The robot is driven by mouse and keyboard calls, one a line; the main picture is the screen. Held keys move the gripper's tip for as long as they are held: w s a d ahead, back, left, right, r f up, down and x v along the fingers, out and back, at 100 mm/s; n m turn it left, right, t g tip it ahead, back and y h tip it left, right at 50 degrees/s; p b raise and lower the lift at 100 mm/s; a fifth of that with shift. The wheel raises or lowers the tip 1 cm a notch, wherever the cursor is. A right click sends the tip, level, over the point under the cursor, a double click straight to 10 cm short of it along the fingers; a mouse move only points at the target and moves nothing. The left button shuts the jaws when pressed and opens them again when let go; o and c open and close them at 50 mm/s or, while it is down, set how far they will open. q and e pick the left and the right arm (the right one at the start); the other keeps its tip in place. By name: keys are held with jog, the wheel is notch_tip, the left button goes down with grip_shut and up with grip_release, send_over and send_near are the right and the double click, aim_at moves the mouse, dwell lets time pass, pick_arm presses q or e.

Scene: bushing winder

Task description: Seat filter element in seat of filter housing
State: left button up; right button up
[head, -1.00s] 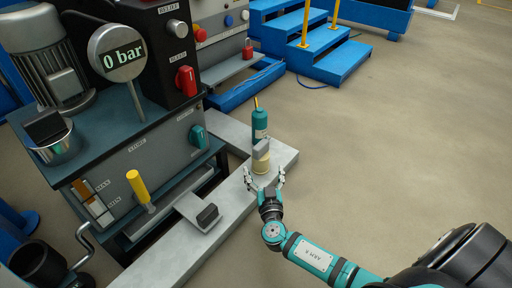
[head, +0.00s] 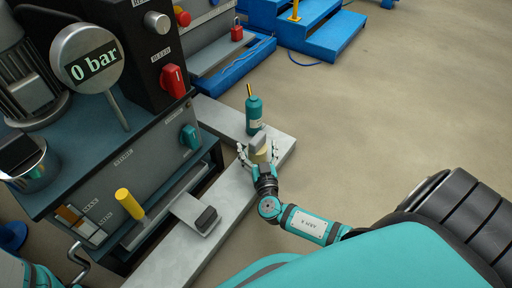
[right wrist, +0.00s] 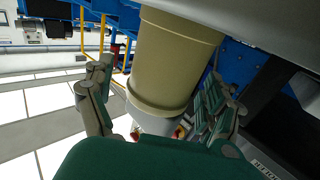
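The filter element appears to be the beige cylinder (head: 262,157) standing on the grey bench beside the teal bottle. A grey block-like piece covers its top in the head view. The cylinder also fills the middle of the right wrist view (right wrist: 172,62). My right gripper (head: 258,150) is open around it, one finger on each side. In the right wrist view a gap shows between the left finger and the cylinder; the right finger is close to it. A metal cup (head: 36,172) with a dark block over it, possibly the filter housing, stands on the machine top at left. Its seat is hidden. My left gripper is out of view.
The teal bottle (head: 254,115) stands just behind the cylinder. A bracket with a dark block (head: 206,220) sits on the bench (head: 178,250) nearer the machine. A yellow handle (head: 129,204), a crank and the 0 bar gauge (head: 88,60) stick out at left. Floor at right is clear.

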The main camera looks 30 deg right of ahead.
jog(key=c, duration=1.3)
jog(key=shift+c, duration=0.5)
jog(key=shift+r, duration=0.1)
